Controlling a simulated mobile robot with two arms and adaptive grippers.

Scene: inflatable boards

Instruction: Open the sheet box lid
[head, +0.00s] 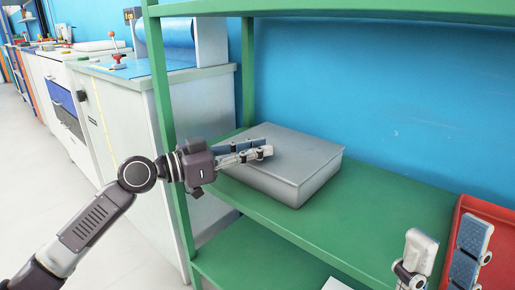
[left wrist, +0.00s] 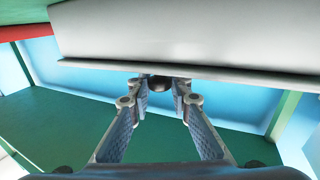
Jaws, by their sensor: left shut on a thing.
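The grey sheet box (head: 275,180) lies on the middle green shelf, its lid (head: 300,150) lying flat on it. My left gripper (head: 255,150) reaches in from the left at the box's left end, its fingers overlapping the lid in the head view. In the left wrist view the box's pale side and projecting lip (left wrist: 190,70) fill the top. There the left fingers (left wrist: 160,95) close around a small dark round knob (left wrist: 160,82) by the lip; its far side is hidden. My right gripper (head: 440,265) is at the lower right, fingers apart and empty.
A green shelf post (head: 162,100) stands just left of the box, near my left arm. An upper green shelf (head: 350,8) hangs above. A red tray (head: 492,225) is at the right. The shelf (head: 375,225) between box and tray is bare.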

